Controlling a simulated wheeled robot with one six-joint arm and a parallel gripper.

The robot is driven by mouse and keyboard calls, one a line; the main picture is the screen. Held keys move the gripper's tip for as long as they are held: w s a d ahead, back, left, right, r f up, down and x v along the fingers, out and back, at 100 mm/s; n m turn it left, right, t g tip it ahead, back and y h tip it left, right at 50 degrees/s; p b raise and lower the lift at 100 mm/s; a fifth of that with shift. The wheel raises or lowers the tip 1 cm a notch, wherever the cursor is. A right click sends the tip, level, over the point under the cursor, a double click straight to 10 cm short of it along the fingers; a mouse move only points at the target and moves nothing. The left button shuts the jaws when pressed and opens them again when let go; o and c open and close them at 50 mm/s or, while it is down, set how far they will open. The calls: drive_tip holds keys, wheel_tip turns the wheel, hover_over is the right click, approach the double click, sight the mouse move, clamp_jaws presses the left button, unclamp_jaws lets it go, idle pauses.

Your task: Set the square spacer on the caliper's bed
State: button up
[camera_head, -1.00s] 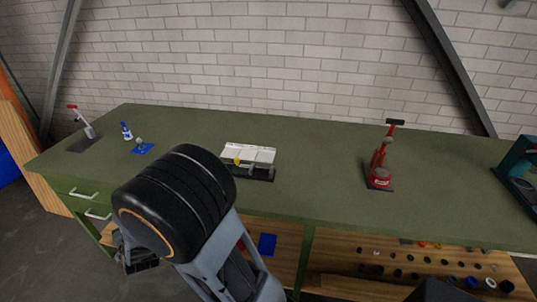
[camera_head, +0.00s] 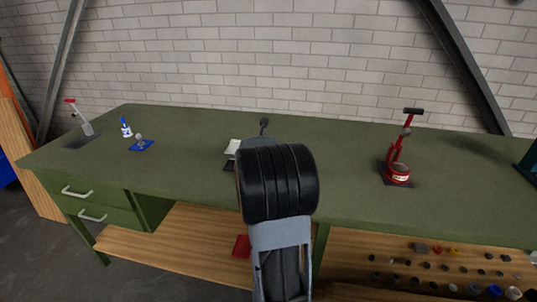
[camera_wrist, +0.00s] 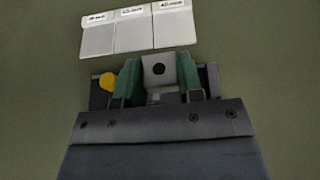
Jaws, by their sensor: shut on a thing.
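In the wrist view my gripper (camera_wrist: 158,64) has two green fingers shut on the square spacer (camera_wrist: 159,74), a grey block with a dark round hole. The caliper shows behind and below it as a dark base (camera_wrist: 98,98) with a yellow knob (camera_wrist: 107,81) left of the fingers. The fingers and spacer overlap the caliper, so its bed is mostly hidden; I cannot tell whether the spacer touches it. In the head view my arm covers most of the caliper; a bit of its dark base (camera_head: 229,167) shows at the left.
A white three-part labelled tray (camera_wrist: 136,33) lies just beyond the caliper. A red stand (camera_head: 397,172) is to the right on the green bench (camera_head: 340,185). Clear bench lies between.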

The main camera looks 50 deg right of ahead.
drive_tip(key=shift+s+d+r, duration=0.1)
drive_tip(key=shift+s+d, duration=0.25)
drive_tip(key=shift+d, duration=0.25)
drive_tip(key=shift+s+d+r, duration=0.1)
drive_tip(key=shift+s+d, duration=0.2)
drive_tip(key=shift+d, duration=0.3)
drive_tip(key=shift+s+a+f+b, duration=0.1)
drive_tip(key=shift+a+f+b, duration=0.1)
drive_tip(key=shift+b, duration=0.2)
wheel_tip(320, 180, down, 4)
drive_tip(key=b, duration=0.4)
drive_tip(key=shift+f+b, duration=0.1)
drive_tip(key=shift+b, duration=0.2)
drive_tip(key=shift+b, duration=0.55)
idle(1.4)
drive_tip(key=shift+f+b, duration=0.6)
drive_tip(key=shift+f+b, duration=0.3)
drive_tip(key=shift+b, duration=0.05)
drive_tip(key=shift+f+b, duration=0.8)
drive_tip(key=shift+b, duration=0.2)
idle(1.5)
